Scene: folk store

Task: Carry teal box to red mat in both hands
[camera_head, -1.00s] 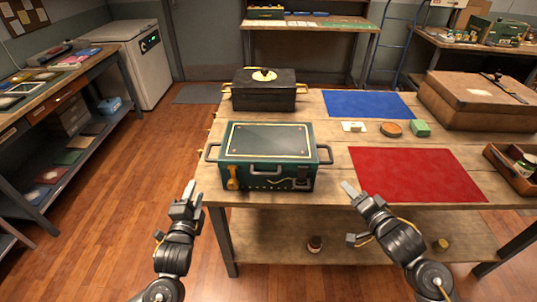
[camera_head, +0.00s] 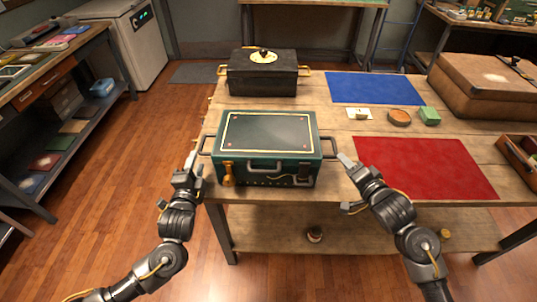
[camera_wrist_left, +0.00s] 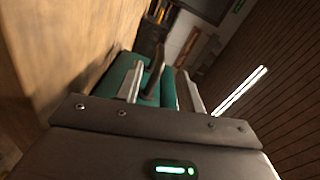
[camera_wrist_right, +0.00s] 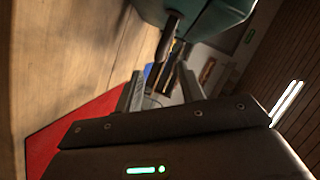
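The teal box (camera_head: 270,135), with a dark gold-edged lid, sits on the wooden table left of the red mat (camera_head: 425,168). It has a bar handle on each side. My left gripper (camera_head: 188,163) is just in front of the box's left handle (camera_head: 206,145). In the left wrist view (camera_wrist_left: 160,92) its fingers are apart, with the dark handle lined up between them. My right gripper (camera_head: 349,166) is by the right handle (camera_head: 329,147), over the mat's left edge. In the right wrist view (camera_wrist_right: 158,90) its fingers are apart, with that handle ahead between them. Neither gripper visibly grasps.
A black box (camera_head: 263,75) stands behind the teal box. A blue mat (camera_head: 375,88), a round tin (camera_head: 399,118) and a green block (camera_head: 430,116) lie behind the red mat. A brown case (camera_head: 487,92) and an open tray (camera_head: 518,160) stand at right. The red mat is bare.

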